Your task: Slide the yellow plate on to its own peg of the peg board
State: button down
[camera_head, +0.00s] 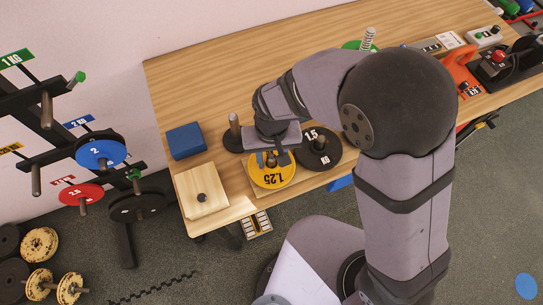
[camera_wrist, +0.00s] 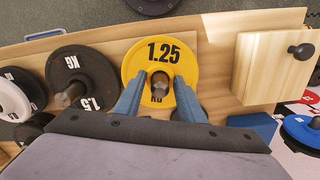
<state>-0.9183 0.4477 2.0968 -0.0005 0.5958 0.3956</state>
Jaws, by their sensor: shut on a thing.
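The yellow plate (camera_head: 262,182), marked 1.25, is over the front of the wooden table, partly hidden by my wrist in the head view. My gripper (camera_head: 272,160) points down at its middle, shut on it. In the wrist view the fingers of my gripper (camera_wrist: 160,88) stand either side of the metal post at the middle of the yellow plate (camera_wrist: 139,62). I cannot tell whether the plate touches the surface below. The peg board (camera_head: 45,152) is at the left, with a small yellow label (camera_head: 10,148) and a bare peg (camera_head: 36,181) near it.
A black 1.5 plate (camera_head: 320,158) lies right of the yellow one. A blue block (camera_head: 186,140) and a wooden box with a knob (camera_head: 199,183) are to its left. The board carries a blue plate (camera_head: 100,152), a red plate (camera_head: 80,194) and a black plate (camera_head: 137,207).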

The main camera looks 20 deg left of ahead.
jog(key=shift+f, duration=0.25)
jog(key=shift+f, duration=0.1)
dwell(0.6)
jog(key=c, duration=1.1)
grip_release()
jog(key=shift+s+d+f, duration=0.1)
jog(key=shift+r, duration=0.6)
jog(key=shift+r+b, duration=0.75)
jog(key=shift+r, duration=2.4)
